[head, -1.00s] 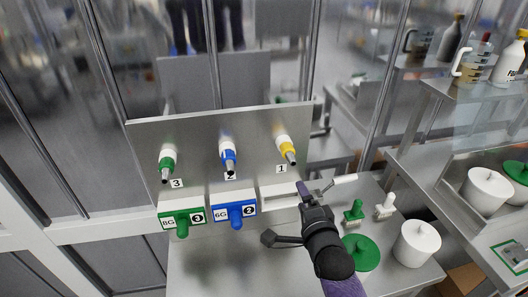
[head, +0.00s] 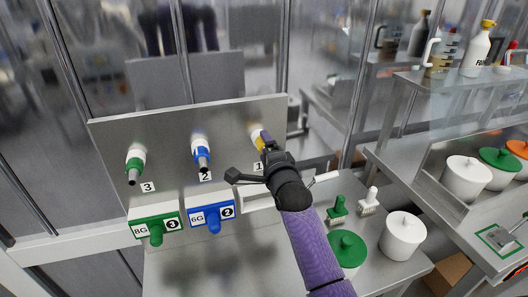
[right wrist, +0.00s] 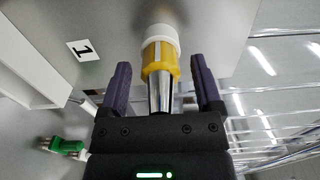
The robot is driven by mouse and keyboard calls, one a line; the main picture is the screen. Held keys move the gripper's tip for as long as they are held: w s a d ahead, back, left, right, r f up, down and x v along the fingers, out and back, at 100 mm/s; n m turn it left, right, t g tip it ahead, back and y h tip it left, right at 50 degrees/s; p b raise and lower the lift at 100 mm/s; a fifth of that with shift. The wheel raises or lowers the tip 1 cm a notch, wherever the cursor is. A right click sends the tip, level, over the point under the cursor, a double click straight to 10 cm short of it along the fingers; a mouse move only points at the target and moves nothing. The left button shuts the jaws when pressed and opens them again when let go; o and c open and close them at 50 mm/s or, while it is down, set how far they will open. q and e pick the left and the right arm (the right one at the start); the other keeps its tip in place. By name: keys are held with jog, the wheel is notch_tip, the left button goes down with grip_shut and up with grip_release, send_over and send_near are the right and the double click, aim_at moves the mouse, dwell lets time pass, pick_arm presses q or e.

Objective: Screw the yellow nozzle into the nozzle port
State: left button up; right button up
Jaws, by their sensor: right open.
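The yellow nozzle (right wrist: 160,64) points out from a white collar (right wrist: 160,38) on the metal panel, above the label 1; its metal tip reaches toward my right gripper. In the head view the yellow nozzle (head: 258,139) is mostly hidden behind the gripper. My right gripper (head: 268,146) is at the panel. In the right wrist view its two fingers (right wrist: 161,84) are open, one on each side of the nozzle, with a gap on both sides. The port behind the collar is hard to see. My left gripper is not in view.
A blue nozzle (head: 202,152) and a green nozzle (head: 134,164) stick out of the panel (head: 168,147) to the left. Blue (head: 212,214) and green (head: 156,226) blocks sit below. Brushes (head: 369,201) and lidded white pots (head: 402,234) stand on the right.

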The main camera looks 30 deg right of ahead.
dwell(0.4)
jog(key=shift+p, duration=0.3)
grip_shut()
